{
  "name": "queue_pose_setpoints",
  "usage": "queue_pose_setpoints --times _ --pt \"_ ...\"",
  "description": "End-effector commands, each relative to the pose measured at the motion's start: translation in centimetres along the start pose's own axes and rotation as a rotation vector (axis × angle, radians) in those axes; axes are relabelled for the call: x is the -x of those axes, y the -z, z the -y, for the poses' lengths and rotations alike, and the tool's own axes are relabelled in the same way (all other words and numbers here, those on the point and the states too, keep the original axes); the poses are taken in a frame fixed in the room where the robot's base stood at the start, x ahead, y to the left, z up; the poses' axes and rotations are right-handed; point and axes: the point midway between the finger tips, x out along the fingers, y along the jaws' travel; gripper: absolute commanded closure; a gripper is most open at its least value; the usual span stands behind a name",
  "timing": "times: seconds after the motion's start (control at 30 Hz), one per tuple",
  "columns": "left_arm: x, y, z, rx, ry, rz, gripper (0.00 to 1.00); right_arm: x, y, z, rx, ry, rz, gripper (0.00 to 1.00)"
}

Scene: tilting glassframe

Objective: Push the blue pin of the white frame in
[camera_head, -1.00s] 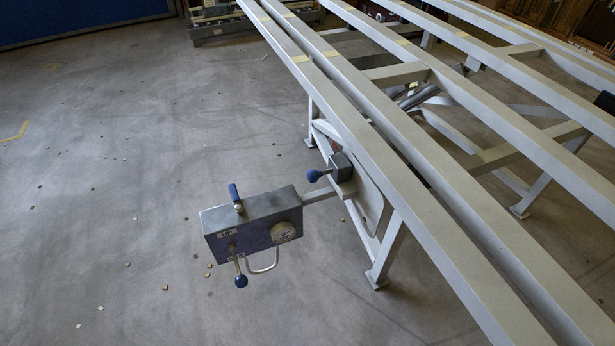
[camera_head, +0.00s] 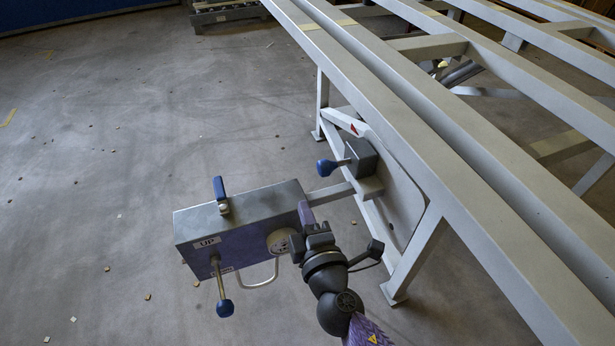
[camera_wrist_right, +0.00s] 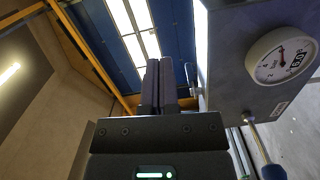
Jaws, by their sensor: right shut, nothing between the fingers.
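The white frame (camera_head: 425,110) is a large pale metal rack that fills the right of the head view. The blue pin (camera_head: 327,165) has a rounded blue knob and sticks out to the left of a grey block (camera_head: 362,158) on the frame's side. My right gripper (camera_head: 307,215) is shut and empty. It points up beside the right end of the grey control box (camera_head: 240,215), below the blue pin and apart from it. In the right wrist view its shut fingers (camera_wrist_right: 158,88) point upward. My left gripper is not in view.
The control box carries a blue-handled lever (camera_head: 220,190), a lower lever with a blue knob (camera_head: 225,307), a dial (camera_head: 281,241) and a bent metal handle (camera_head: 262,280). An arm joins it to the frame. The floor (camera_head: 90,200) at left is open, with small scraps.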

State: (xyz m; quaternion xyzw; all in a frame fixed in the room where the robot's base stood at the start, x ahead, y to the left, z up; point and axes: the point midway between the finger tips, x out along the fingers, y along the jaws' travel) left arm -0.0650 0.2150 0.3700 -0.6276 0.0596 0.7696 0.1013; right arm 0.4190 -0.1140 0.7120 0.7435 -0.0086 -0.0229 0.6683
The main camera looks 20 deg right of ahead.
Motion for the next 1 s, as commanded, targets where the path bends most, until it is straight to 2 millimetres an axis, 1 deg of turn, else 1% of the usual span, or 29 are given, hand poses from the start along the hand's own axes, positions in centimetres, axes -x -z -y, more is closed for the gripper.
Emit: queue_pose_setpoints --times 0.03,0.1,0.3,0.33,0.43,0.5,0.6,0.8,1.0 --pt "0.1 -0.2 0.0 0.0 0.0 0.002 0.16 -1.1 0.0 -0.2 0.001 -0.003 0.0 1.0" --pt "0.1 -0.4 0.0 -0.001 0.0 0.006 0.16 -2.7 0.0 -0.1 0.0 -0.002 0.0 1.0" --pt "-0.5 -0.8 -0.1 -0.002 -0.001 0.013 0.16 -7.0 0.0 0.2 0.001 0.001 0.0 1.0" --pt "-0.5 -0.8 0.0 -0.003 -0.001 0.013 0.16 -7.3 -0.3 0.2 0.002 0.002 0.001 1.0" --pt "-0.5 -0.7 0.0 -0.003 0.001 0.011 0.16 -7.6 -2.1 0.1 0.003 0.003 0.001 1.0" --pt "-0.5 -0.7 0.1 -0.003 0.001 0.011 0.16 -7.8 -3.0 0.2 0.002 0.003 0.001 1.0" --pt "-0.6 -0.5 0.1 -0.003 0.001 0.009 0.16 -7.9 -3.6 0.2 0.0 0.004 0.0 1.0" --pt "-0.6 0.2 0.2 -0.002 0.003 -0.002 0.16 -8.0 -4.0 0.1 -0.001 0.004 0.0 1.0" --pt "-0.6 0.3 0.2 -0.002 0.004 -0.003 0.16 -8.0 -4.0 0.1 -0.001 0.004 0.0 1.0"
